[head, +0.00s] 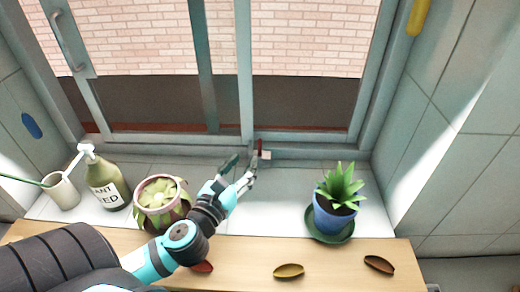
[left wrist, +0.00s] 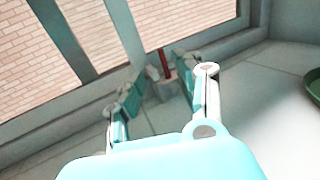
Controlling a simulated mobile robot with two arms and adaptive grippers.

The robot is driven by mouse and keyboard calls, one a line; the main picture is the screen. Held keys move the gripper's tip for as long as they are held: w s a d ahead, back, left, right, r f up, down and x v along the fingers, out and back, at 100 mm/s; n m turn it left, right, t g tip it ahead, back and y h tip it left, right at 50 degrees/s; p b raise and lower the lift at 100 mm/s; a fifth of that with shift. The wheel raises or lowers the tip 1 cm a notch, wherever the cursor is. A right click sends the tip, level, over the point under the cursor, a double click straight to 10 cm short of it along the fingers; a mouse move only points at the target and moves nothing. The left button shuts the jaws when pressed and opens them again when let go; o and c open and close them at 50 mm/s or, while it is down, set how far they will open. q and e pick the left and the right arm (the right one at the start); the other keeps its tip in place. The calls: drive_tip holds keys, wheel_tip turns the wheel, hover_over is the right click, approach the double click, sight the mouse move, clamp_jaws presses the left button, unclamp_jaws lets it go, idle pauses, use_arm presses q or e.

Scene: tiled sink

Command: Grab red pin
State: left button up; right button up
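The red pin (head: 260,146) stands upright at the foot of the window frame, by a small white block (head: 265,155). In the left wrist view the red pin (left wrist: 164,61) shows just beyond the gap between my fingers, above its pale base. My left gripper (head: 241,168) reaches over the tiled sill toward the window, with its fingertips just short of and to the left of the pin in the head view. Its two fingers are spread with nothing held between them, as the left wrist view (left wrist: 158,78) also shows. My right gripper is not in view.
A pink pot (head: 153,214) with a succulent stands left of my arm. A green bottle (head: 107,187) and a white cup (head: 61,191) are farther left. A blue pot (head: 334,218) stands right on a green saucer (head: 317,237). Small dishes lie on the wooden ledge (head: 236,262).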

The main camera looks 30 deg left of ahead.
sight(259, 142)
use_arm(q)
drive_tip(key=shift+w+a+r, duration=0.1)
drive_tip(key=shift+w+r, duration=0.05)
drive_tip(key=shift+w, duration=0.4)
drive_tip(key=shift+w+r, duration=0.1)
drive_tip(key=shift+w, duration=0.45)
drive_tip(key=shift+w+f+p, duration=0.1)
drive_tip(key=shift+w+p, duration=0.1)
drive_tip(key=shift+p, duration=0.1)
drive_tip(key=w, duration=0.1)
drive_tip(key=w+p, duration=0.1)
drive_tip(key=w, duration=0.1)
drive_tip(key=w+p, duration=0.1)
drive_tip(key=w, duration=0.1)
drive_tip(key=shift+a+r, duration=0.25)
drive_tip(key=shift+a, duration=0.1)
drive_tip(key=shift+w+f, duration=0.15)
drive_tip(key=shift+w, duration=0.05)
drive_tip(key=shift+s, duration=0.1)
clamp_jaws()
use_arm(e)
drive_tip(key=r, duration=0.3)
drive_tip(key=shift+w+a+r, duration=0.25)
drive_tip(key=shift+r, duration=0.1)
